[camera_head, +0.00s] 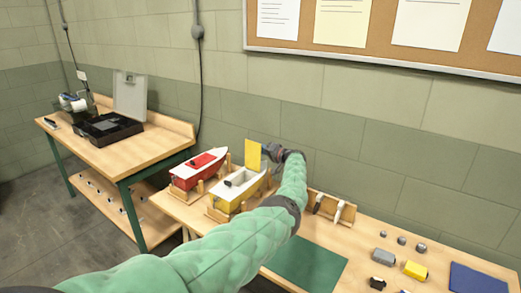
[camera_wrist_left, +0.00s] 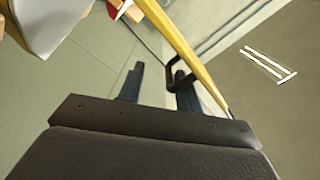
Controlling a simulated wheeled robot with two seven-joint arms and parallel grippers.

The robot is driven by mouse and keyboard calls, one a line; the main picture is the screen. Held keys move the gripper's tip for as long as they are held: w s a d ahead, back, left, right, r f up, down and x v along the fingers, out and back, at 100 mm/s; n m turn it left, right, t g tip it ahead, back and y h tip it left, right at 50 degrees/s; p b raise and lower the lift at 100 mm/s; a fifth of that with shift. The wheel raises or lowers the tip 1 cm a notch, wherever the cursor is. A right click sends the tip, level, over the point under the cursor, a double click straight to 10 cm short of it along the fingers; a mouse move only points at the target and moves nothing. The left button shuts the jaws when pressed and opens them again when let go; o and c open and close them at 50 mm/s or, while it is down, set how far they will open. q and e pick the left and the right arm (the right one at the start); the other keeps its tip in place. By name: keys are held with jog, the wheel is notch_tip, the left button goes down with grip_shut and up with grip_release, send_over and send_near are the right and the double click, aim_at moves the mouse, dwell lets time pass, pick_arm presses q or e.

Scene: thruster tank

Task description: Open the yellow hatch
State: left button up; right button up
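The yellow hatch (camera_head: 253,154) stands upright above the boat with the yellow hull (camera_head: 227,198), whose white deck shows an opening. In the left wrist view the hatch (camera_wrist_left: 182,42) is seen nearly edge-on as a yellow strip, with a black handle (camera_wrist_left: 172,76) on it. My left gripper (camera_head: 268,153) is just right of the raised hatch. Its fingers (camera_wrist_left: 158,88) are apart, with a clear gap between them. The handle is close to the right-hand finger; I cannot tell whether they touch. My right gripper is not in view.
A boat with a red deck (camera_head: 203,161) stands left of the yellow one. A green mat (camera_head: 308,264), a yellow block (camera_head: 415,270), grey parts and a blue mat (camera_head: 480,280) lie on the bench to the right. A wall stands close behind.

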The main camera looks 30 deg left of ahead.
pick_arm(q)
jog(key=shift+d+f, duration=0.15)
jog(key=shift+f, duration=0.05)
